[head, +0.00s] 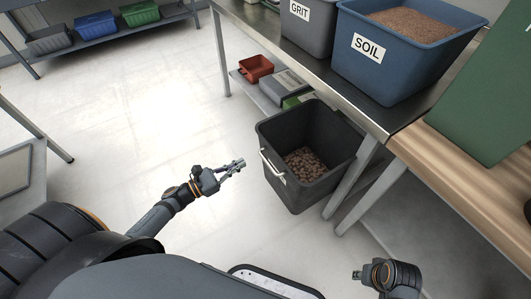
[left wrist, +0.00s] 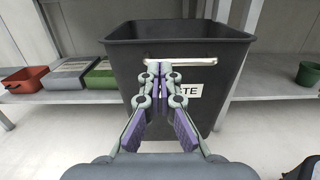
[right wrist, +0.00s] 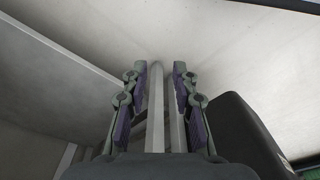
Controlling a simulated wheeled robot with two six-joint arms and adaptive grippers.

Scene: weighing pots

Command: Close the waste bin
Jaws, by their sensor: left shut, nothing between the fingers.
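The waste bin (head: 335,150) is a dark, open-topped tub with brown lumpy contents. It stands pulled out in front of the steel bench. Its pale bar handle (head: 271,167) is on the front wall; the handle also shows in the left wrist view (left wrist: 195,59). My left gripper (head: 240,164) is shut and empty, a little short of the handle in the head view. In the left wrist view its fingertips (left wrist: 159,68) overlap the handle; contact cannot be told. They partly hide the label, ending in "TE". My right gripper (right wrist: 160,68) is open and empty, low at the right.
The steel bench (head: 300,65) bears a grit tub (head: 310,30) and a blue soil tub (head: 400,50). A red tray (head: 256,68) sits on its lower shelf, left of the bin. A bench leg (head: 352,182) stands close to the bin's right side. Floor (head: 130,120) at left is clear.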

